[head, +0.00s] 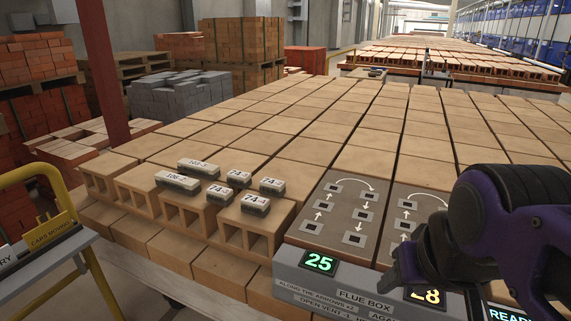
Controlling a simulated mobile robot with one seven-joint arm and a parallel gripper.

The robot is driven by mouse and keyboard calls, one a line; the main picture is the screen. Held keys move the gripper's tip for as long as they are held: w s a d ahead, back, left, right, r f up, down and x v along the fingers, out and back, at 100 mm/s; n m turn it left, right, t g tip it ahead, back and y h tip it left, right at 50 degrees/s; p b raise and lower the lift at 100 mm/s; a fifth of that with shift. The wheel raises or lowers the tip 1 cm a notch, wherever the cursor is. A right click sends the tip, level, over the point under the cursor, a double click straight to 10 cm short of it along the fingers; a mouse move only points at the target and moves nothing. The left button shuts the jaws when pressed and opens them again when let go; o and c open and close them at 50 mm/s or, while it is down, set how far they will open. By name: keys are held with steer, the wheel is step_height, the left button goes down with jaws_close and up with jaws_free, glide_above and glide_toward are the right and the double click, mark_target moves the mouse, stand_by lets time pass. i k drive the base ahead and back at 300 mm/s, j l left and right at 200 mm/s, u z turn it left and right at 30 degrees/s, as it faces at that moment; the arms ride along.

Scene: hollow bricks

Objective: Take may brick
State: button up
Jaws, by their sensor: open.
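Hollow tan bricks stand in rows, and the front ones, such as this hollow brick (252,230), show open cells. Several small blocks with white number labels lie on top of the front-left bricks. One labelled block (256,204) sits at the front, another (177,183) at the left, and another (198,168) behind it. I see no brick marked "may"; some labels are too small to read surely. My gripper (402,268) is at the right, open, over the grey panel's far edge and apart from the labelled blocks. The arm hides the bricks behind it.
A grey flue box panel (350,296) with lit displays "25" and "28" runs along the front. Dark plates with arrows (340,212) lie behind it. A yellow-railed sign stand (45,240) is at left, a red post (104,70) behind it. Brick pallets (240,45) stand beyond.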

mark_target(217, 194)
steer(key=i+j+z, duration=0.2)
steer(key=j, duration=0.2)
steer(key=j+z, duration=0.25)
steer(key=j, duration=0.15)
steer(key=i+j+z, duration=0.1)
steer(key=j, duration=0.45)
steer(key=i+j, duration=0.1)
steer(key=j, duration=0.45)
steer(key=j+z, duration=0.15)
steer(key=j, duration=0.45)
steer(key=i, duration=0.05)
